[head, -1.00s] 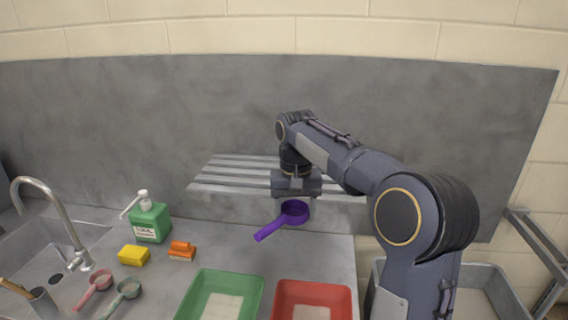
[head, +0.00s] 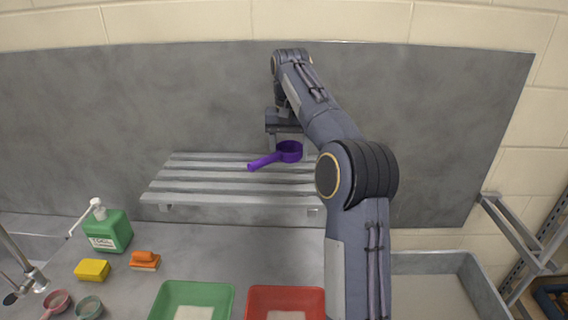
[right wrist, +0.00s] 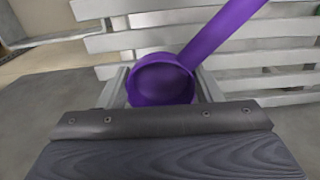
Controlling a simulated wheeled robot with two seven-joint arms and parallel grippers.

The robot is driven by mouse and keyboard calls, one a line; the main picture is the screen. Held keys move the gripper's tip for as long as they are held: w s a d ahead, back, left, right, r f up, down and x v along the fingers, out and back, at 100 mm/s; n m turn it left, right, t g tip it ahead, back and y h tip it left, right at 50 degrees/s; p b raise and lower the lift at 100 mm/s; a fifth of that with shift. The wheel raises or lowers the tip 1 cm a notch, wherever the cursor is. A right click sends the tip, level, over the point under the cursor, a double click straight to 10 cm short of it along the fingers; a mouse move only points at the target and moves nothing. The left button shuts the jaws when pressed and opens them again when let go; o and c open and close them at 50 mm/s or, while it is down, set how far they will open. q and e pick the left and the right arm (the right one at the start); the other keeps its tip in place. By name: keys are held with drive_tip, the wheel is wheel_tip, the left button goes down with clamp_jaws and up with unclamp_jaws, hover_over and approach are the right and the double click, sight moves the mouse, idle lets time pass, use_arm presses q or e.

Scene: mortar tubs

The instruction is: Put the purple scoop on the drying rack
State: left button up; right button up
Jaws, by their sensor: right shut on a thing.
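The purple scoop (head: 287,152) is at the slatted drying rack (head: 185,184) on the back wall, in the head view at its right part. Its handle points left and toward me. My right gripper (head: 288,145) is shut on the scoop's cup. In the right wrist view the scoop (right wrist: 163,82) sits between the two fingers (right wrist: 162,88), with rack slats (right wrist: 125,41) behind it. I cannot tell whether the scoop touches the slats. My left gripper is not in view.
A green tub (head: 160,300) and a red tub (head: 256,302) stand on the counter below the rack. A green soap bottle (head: 108,232), a yellow sponge (head: 92,270) and an orange brush (head: 145,261) are at left. The rack's left part is empty.

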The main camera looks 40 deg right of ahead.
sight(286, 177)
drive_tip(key=w+f, duration=0.1)
drive_tip(key=w+d+f, duration=0.1)
drive_tip(key=f, duration=0.1)
drive_tip(key=shift+w+f, duration=0.2)
drive_tip(key=shift+w, duration=0.05)
drive_tip(key=shift+w+f, duration=0.2)
drive_tip(key=shift+f, duration=1.5)
drive_tip(key=o, duration=1)
drive_tip(key=shift+f, duration=0.15)
